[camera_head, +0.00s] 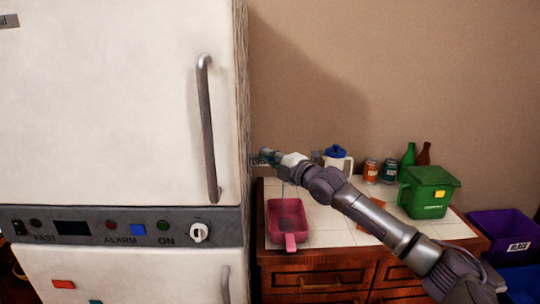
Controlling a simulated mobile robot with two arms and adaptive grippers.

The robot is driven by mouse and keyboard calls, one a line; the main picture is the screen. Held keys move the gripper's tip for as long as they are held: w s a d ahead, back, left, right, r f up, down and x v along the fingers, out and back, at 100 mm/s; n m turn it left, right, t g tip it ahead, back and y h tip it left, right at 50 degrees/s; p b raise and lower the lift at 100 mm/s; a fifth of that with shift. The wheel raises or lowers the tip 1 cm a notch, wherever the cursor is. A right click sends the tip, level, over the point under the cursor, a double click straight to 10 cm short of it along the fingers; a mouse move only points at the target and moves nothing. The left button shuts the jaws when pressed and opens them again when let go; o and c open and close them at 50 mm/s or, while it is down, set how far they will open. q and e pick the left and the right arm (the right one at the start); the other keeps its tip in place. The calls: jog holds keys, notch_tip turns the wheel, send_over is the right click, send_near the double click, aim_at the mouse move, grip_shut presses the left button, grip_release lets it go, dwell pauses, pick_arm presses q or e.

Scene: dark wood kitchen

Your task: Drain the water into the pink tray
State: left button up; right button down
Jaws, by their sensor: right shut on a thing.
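The pink tray (287,236) lies on the white tiled counter, close to the right side of the white freezer, with its handle toward the front edge. My right gripper (271,157) is above and behind the tray, at the freezer's right side. It is shut on a small part there, which the fingers mostly hide. A thin dark vertical line (283,190) runs down from below the gripper toward the tray. I cannot tell whether it is water or a thin tube. No water can be made out in the tray. My left gripper is not in view.
The freezer (110,110) fills the left side, with a long door handle (207,130) and a control panel (120,227). A white jug (338,163), jars (371,171), bottles (408,157) and a green bin (428,192) stand on the counter (330,238). A purple crate (505,232) is at the right.

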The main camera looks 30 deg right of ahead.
jog(key=c, duration=1.2)
grip_release()
jog(key=shift+c, duration=0.2)
jog(key=shift+s+f, duration=0.1)
jog(key=shift+s, duration=0.15)
jog(key=s+d, duration=0.1)
jog(key=s, duration=1)
jog(key=shift+s+d, duration=0.15)
jog(key=shift+d, duration=0.05)
